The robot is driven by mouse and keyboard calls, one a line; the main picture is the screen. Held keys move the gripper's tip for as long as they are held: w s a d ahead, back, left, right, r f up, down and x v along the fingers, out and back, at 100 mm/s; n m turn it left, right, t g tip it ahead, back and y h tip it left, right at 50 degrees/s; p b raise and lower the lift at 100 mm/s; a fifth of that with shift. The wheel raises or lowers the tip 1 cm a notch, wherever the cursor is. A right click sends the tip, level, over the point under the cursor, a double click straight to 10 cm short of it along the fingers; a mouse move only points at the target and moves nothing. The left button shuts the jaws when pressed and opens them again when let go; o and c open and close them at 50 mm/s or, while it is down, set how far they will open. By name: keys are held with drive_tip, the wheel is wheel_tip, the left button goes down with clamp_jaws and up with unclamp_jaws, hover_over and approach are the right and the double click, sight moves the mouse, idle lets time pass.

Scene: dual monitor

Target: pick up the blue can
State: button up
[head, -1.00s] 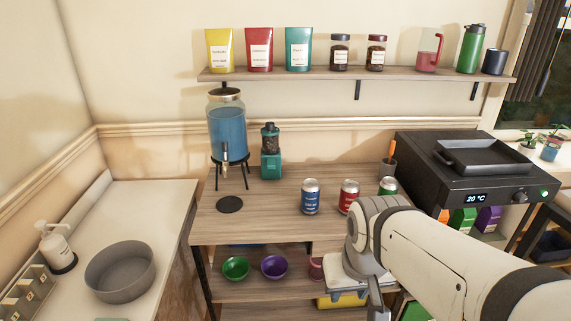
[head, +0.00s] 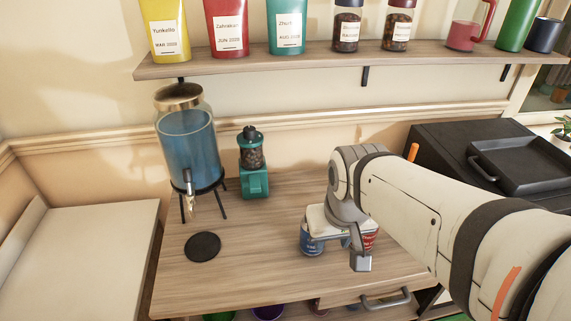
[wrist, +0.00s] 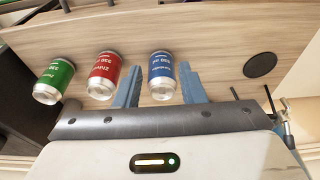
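The blue can (head: 311,244) stands on the wooden table, partly hidden behind my gripper (head: 342,250) in the head view. In the wrist view the blue can (wrist: 161,77) shows between the two fingers of my gripper (wrist: 159,72). The fingers are spread open, with a gap on each side of the can. No contact is visible, and I cannot tell how deep the can sits between them.
The red can (wrist: 103,76) stands close beside the blue can, with the green can (wrist: 54,81) beyond it. A black round coaster (head: 203,247), a water dispenser (head: 188,145) and a teal grinder (head: 253,165) stand further left. A shelf (head: 330,60) runs above.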

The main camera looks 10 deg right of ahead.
drive_tip(key=shift+s, duration=0.1)
drive_tip(key=shift+o, duration=0.4)
